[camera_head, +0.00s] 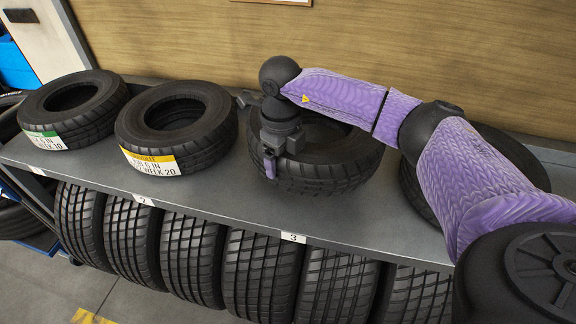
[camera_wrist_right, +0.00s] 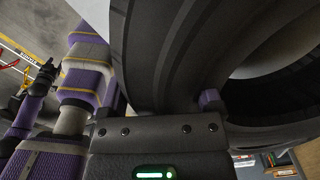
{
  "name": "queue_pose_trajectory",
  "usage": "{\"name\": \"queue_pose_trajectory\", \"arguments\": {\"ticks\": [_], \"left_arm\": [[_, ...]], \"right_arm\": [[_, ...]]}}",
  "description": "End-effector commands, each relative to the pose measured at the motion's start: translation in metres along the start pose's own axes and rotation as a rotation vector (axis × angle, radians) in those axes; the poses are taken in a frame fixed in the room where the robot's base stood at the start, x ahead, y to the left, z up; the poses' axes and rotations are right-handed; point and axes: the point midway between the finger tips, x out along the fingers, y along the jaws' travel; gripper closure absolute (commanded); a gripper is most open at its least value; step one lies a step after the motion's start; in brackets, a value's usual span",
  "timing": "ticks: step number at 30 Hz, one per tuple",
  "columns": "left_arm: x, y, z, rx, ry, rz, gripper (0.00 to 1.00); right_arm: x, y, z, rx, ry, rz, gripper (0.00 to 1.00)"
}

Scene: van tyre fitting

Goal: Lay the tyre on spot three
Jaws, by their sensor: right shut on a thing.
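The tyre (camera_head: 335,172) is black and lies about flat over the shelf (camera_head: 220,197), behind the white label 3 (camera_head: 293,237). My right gripper (camera_head: 269,166) is shut on the left side of its wall. In the right wrist view the tyre (camera_wrist_right: 165,60) fills the upper middle, with its wall between the fingers (camera_wrist_right: 165,100). My arm hides part of the tyre's top and far side. I cannot tell whether its underside touches the shelf.
Two tyres with green (camera_head: 45,140) and yellow (camera_head: 150,161) labels lie on the shelf to the left. Another tyre (camera_head: 416,190) lies to the right, partly behind my arm. Several tyres (camera_head: 262,275) stand upright below. A wooden wall (camera_head: 200,45) rises behind the shelf.

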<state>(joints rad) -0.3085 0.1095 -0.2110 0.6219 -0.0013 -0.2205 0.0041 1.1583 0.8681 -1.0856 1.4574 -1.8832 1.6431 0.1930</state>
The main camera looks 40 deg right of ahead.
Motion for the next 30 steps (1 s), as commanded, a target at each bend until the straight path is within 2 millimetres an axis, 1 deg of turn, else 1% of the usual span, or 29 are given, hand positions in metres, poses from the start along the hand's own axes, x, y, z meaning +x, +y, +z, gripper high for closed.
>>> {"name": "queue_pose_trajectory", "arguments": {"ticks": [7,12,17,18,20,26,29,30], "left_arm": [[0.011,-0.004,0.008,0.002,-0.017,-0.006,0.41],[0.01,-0.01,0.013,0.005,-0.028,-0.016,0.41],[0.011,-0.011,0.014,0.005,-0.03,-0.018,0.41],[0.011,-0.011,0.014,0.005,-0.03,-0.018,0.41],[0.011,-0.011,0.013,0.005,-0.029,-0.017,0.41],[0.011,-0.008,0.011,0.002,-0.024,-0.013,0.41],[0.006,-0.006,0.008,0.0,-0.017,-0.01,0.41],[0.004,-0.005,0.006,-0.001,-0.013,-0.008,0.41]], "right_arm": [[0.038,0.0,0.0,-0.002,0.0,0.0,1.0],[0.038,0.0,0.001,-0.002,-0.004,-0.002,1.0],[0.041,0.0,0.0,-0.003,-0.003,-0.001,1.0],[0.041,0.0,0.0,-0.003,-0.001,0.0,0.11],[0.041,0.0,0.0,-0.003,-0.001,0.0,0.0],[0.041,0.0,0.0,-0.003,-0.001,0.0,0.0],[0.03,0.0,0.0,-0.003,-0.003,0.0,0.0],[0.022,0.0,0.0,-0.004,-0.003,0.0,0.0]]}}
